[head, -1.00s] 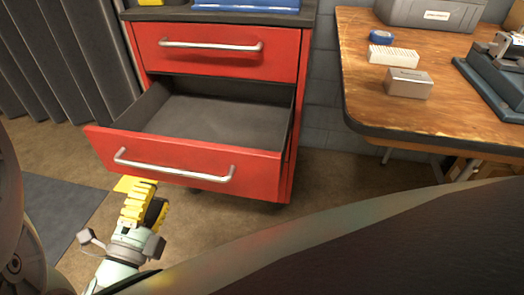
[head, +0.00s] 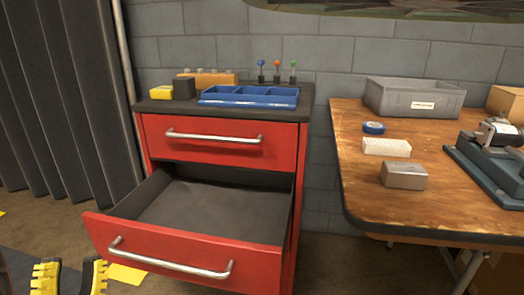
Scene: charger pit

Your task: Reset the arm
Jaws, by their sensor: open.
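My gripper (head: 70,276) shows at the bottom left edge of the head view. Its two yellow-padded fingers stand apart with nothing between them; the rest of it and my arm are cut off by the frame. It is to the left of the red tool cabinet's pulled-out lower drawer (head: 190,258), apart from its silver handle in the picture. The lower drawer stands open and the part of its inside that shows is empty.
The upper drawer (head: 225,146) is shut. A blue tray (head: 250,97) sits on the cabinet top. A wooden table (head: 350,185) at right holds a grey bin (head: 414,98), a metal block (head: 404,176) and a blue-grey device (head: 490,165). A dark curtain (head: 60,110) hangs at left.

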